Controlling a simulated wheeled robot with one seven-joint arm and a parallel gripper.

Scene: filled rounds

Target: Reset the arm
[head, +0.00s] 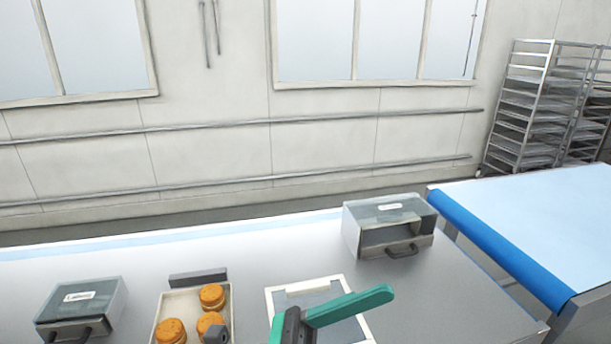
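A green and dark grey part (335,308) rises from the bottom edge in the head view, over the white-framed board. It looks like the end of my arm with my gripper. I cannot make out two fingertips, so I cannot tell whether it is open or shut, or whether it holds anything. The rest of my arm is out of the picture. A small dark grey block (215,334) shows at the lower right of the tray with the filled rounds; I cannot tell what it belongs to.
A shallow tray (163,307) holds orange-brown rounds (212,296). A labelled box (82,303) stands left, a clear-topped box (389,226) at back right. A white-framed board (288,292) lies between. A blue-edged conveyor (510,255) is right; racks (530,105) stand behind.

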